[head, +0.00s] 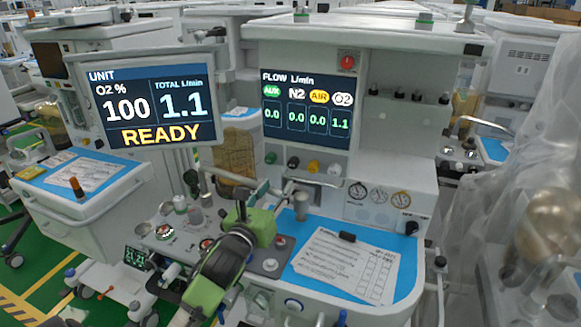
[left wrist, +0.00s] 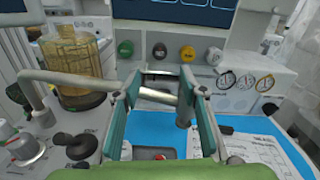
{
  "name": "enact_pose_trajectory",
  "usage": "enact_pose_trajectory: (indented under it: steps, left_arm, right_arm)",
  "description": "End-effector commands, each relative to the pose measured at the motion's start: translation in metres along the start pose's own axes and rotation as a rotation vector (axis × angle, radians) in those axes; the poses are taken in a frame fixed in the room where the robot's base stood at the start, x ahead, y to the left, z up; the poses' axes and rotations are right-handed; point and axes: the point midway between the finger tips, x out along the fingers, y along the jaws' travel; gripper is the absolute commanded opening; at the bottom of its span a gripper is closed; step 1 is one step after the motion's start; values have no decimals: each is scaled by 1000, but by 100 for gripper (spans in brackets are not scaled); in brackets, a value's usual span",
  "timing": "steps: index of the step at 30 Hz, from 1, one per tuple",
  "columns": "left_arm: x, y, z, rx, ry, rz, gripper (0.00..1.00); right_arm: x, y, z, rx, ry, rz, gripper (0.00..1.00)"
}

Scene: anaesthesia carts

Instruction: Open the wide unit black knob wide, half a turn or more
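The wide unit's black knob (head: 292,162) sits under the flow screen, between a green knob (head: 270,157) and a yellow knob (head: 313,166), with a white knob (head: 334,169) at the right end. In the head view the left gripper (head: 262,200) is in front of the panel, low of the knobs. My right gripper is not in view.
A metal tube (left wrist: 85,77) crosses close to my left gripper's fingers. An amber canister (left wrist: 75,62) stands left of the knobs. A blue work surface (head: 405,250) with a paper lies at right. The flow screen (head: 307,105) reads 0.0 under N2. A clear-draped unit stands far right.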

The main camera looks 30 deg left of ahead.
Motion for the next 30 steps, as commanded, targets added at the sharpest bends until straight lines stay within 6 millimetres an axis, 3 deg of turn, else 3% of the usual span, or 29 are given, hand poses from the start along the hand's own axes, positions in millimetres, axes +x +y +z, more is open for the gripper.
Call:
enact_pose_trajectory:
  steps: [5,15,21,30]
  left_arm:
    - [35,0,2,-6,0,2,39]
    - [88,0,1,-6,1,2,39]
    - [103,0,0,-3,2,2,39]
    - [106,0,-1,-4,2,1,39]
  right_arm:
    - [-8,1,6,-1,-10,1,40]
    - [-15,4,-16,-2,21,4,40]
    - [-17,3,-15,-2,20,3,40]
    - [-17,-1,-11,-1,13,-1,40]
